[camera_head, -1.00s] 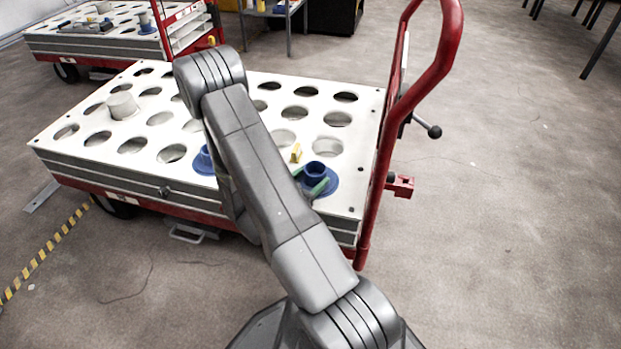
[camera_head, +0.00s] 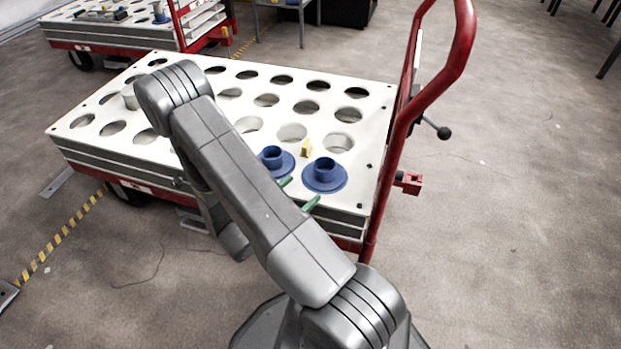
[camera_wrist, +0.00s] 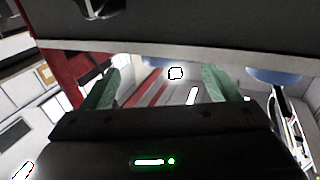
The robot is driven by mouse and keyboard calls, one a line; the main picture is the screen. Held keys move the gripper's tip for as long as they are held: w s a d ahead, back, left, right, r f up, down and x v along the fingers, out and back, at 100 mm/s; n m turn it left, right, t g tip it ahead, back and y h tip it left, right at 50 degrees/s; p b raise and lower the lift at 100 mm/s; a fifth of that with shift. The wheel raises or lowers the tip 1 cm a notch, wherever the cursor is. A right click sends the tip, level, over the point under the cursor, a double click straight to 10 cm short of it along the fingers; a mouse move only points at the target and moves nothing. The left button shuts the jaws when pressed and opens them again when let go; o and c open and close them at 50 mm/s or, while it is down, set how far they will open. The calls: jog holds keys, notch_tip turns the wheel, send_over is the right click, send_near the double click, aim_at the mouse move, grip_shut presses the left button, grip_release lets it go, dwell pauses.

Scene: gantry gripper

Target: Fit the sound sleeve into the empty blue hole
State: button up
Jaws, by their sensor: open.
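Two blue flanged collars with raised round necks stand near the cart top's front right corner, the left collar (camera_head: 285,167) partly behind my arm and the right collar (camera_head: 324,184) in full view. I cannot tell whether their necks are empty.
The white cart top (camera_head: 365,130) has rows of round holes. A small yellow block (camera_head: 306,148) stands between the collars. A red handle (camera_head: 397,130) rises at the right end. A second cart (camera_head: 110,37) stands at the back left. The floor at right is clear.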

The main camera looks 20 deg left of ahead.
aim_at(317, 176)
jog(key=shift+p+v, duration=0.45)
jog(key=shift+v, duration=1.95)
jog(key=b+x, duration=0.3)
jog(key=x, duration=1)
jog(key=shift+w+d+b, duration=0.15)
jog(key=shift+w+b, duration=0.2)
jog(key=shift+r, duration=0.2)
